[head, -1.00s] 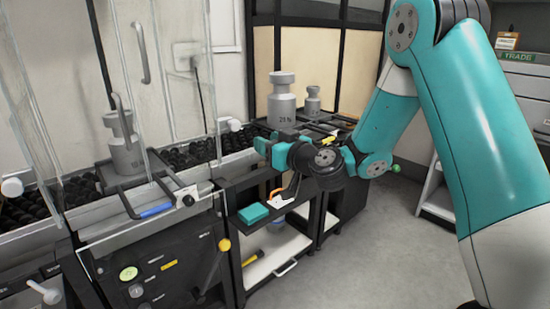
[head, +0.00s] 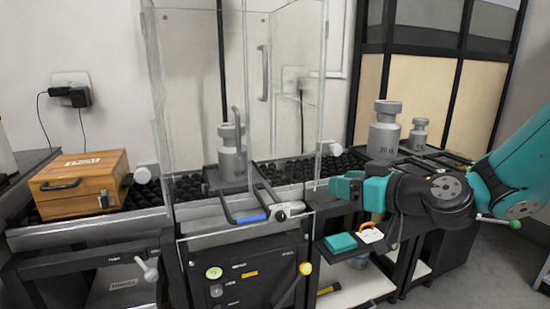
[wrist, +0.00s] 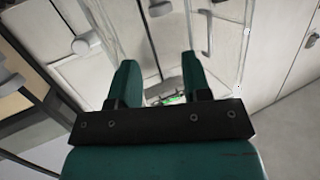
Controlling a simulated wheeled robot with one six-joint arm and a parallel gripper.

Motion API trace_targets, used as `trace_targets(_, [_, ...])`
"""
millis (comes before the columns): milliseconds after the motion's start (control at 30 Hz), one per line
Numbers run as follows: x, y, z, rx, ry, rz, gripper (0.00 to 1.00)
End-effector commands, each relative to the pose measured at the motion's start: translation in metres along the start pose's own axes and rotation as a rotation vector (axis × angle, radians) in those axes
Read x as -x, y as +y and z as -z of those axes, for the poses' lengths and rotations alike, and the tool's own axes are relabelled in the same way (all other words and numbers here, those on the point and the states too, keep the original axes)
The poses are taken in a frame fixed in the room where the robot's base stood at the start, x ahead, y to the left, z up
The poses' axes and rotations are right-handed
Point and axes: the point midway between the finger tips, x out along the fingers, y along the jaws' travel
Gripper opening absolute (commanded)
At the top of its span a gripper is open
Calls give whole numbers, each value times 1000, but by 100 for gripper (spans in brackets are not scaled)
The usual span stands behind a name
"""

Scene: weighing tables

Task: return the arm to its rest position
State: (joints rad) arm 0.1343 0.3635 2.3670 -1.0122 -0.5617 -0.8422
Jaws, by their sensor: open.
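My gripper (head: 358,190) is at the right in the head view, in front of the large weight and above the small shelf. Its teal fingers point left, toward the glass case. In the wrist view my gripper (wrist: 158,85) shows two teal fingers spread apart with nothing between them. The teal and dark arm links (head: 445,190) reach in from the right edge of the head view.
A glass case (head: 295,95) holds a grey weight (head: 231,160). A large weight (head: 384,135) and a smaller one (head: 418,135) stand behind my gripper. A wooden box (head: 80,185) sits left. A small shelf (head: 350,255) holds a teal block (head: 340,242).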

Motion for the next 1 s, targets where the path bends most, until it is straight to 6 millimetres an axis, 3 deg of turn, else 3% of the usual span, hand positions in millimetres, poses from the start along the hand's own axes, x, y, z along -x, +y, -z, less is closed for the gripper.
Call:
trace_targets(33, [7,-39,1,0,-89,103,44])
trace_targets(100, [23,-82,-10,-22,-255,211,44])
trace_targets(200, [57,-126,-29,-54,-491,290,44])
trace_targets(400, [129,-165,-59,-118,-869,268,44])
trace_targets(600, [200,-178,-77,-180,-1155,138,44])
trace_targets(633, [200,-178,-58,-184,-1148,141,44])
trace_targets(867, [210,-182,1,-185,-1146,146,44])
trace_targets(1000, [219,-186,47,-185,-1145,147,44])
